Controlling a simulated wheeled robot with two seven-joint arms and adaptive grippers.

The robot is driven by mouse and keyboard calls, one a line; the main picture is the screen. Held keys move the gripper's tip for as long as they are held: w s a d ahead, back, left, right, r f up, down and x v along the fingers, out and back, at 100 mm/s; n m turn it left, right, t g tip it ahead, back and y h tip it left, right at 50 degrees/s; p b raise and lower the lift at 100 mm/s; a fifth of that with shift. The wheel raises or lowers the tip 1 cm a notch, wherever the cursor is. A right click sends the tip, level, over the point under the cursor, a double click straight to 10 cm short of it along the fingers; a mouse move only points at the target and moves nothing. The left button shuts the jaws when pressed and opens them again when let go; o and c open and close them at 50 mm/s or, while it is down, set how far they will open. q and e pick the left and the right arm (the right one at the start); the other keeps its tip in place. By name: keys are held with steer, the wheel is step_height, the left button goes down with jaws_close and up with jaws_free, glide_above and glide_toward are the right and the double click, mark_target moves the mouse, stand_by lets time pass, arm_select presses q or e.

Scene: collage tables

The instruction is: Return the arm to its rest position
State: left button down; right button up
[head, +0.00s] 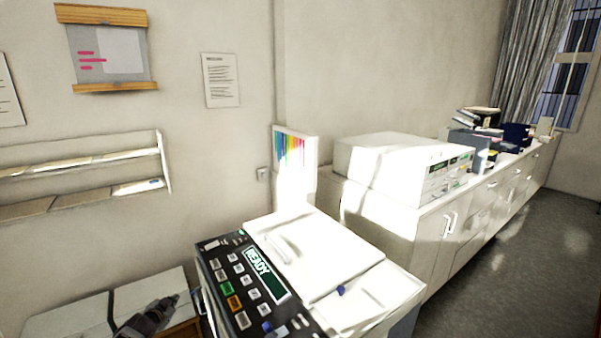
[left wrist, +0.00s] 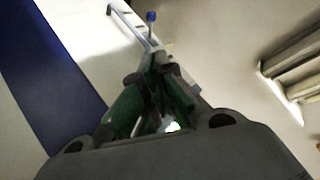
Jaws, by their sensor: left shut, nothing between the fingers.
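My left gripper (head: 160,308) shows at the bottom left of the head view, dark and low, in front of a pale cabinet top. In the left wrist view its fingers (left wrist: 160,85) are drawn together, shut and empty. My right gripper is in neither view. A copier (head: 320,262) with a white lid and a dark button panel (head: 240,285) stands to the right of my left gripper. Its display reads READY. The gripper appears apart from the copier.
A long white counter (head: 440,215) runs along the wall to the right, with a white box-like machine (head: 400,165) and several items on it. A wall shelf (head: 80,175) hangs at the left. A pale low cabinet (head: 75,310) stands below it. Grey floor (head: 530,255) is free at the right.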

arm_select(q)
steer(key=s+d+f+g+b, duration=0.1)
steer(key=s+d+f+g, duration=0.15)
steer(key=s+f, duration=1.2)
steer(key=s+d+f+g+b, duration=0.1)
steer(key=s+f+g, duration=0.2)
steer(key=s+f, duration=1.2)
steer(key=s+d+f+g, duration=0.1)
steer(key=s+d+f, duration=0.5)
steer(key=s, duration=0.6)
steer(key=s+d+f+n+g+h+b, duration=0.1)
steer(key=s+d+f, duration=0.5)
steer(key=s, duration=0.6)
steer(key=s+d+f+n+g, duration=0.1)
steer(key=s+d+f+g, duration=0.2)
steer(key=s, duration=0.9)
steer(key=d+f, duration=0.3)
steer(key=shift+s+d+f, duration=0.15)
steer(key=shift+s+f, duration=0.2)
steer(key=shift+g, duration=0.25)
